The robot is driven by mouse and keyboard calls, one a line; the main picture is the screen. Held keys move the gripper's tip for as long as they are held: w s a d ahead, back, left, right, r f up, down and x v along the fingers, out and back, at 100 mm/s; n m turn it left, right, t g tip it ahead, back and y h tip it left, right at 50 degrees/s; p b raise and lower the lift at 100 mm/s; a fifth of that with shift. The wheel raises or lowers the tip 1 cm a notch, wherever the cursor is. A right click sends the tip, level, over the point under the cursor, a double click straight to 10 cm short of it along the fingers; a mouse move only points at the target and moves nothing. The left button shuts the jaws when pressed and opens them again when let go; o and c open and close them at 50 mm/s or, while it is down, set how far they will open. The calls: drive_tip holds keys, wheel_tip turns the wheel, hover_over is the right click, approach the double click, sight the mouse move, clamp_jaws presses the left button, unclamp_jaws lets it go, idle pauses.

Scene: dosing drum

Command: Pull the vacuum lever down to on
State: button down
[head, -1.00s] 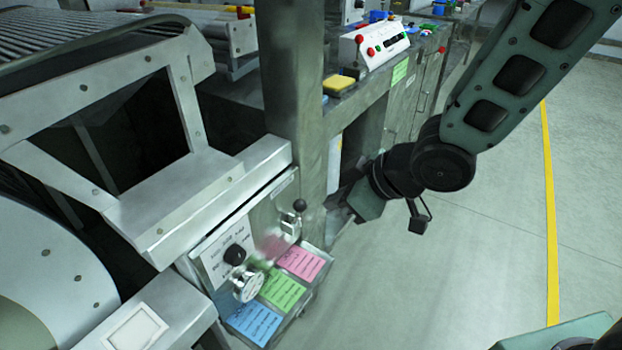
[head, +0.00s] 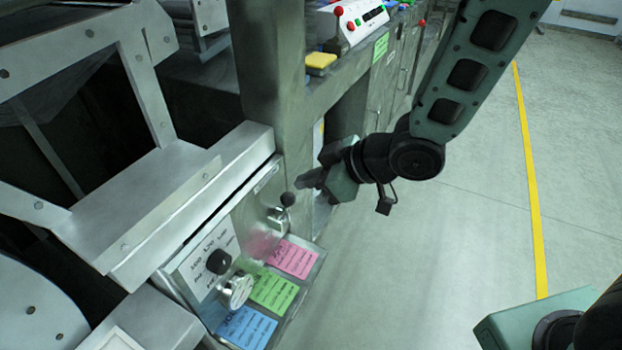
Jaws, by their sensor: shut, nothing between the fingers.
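The vacuum lever with a round black ball knob (head: 288,199) stands out from a small silver mount (head: 279,217) on the machine's control panel, and its knob is up. My gripper (head: 304,180) is shut and empty. Its dark fingertips point left, just above and to the right of the knob in the picture. I cannot tell whether the fingertips touch the knob.
Pink (head: 292,258), green (head: 273,291) and blue (head: 246,327) cards lie below. A steel post (head: 272,90) rises behind.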

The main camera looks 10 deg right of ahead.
hover_over(285, 210)
wheel_tip(285, 210, down, 4)
drive_tip(key=shift+d+f+b, duration=0.1)
drive_tip(key=shift+b, duration=0.25)
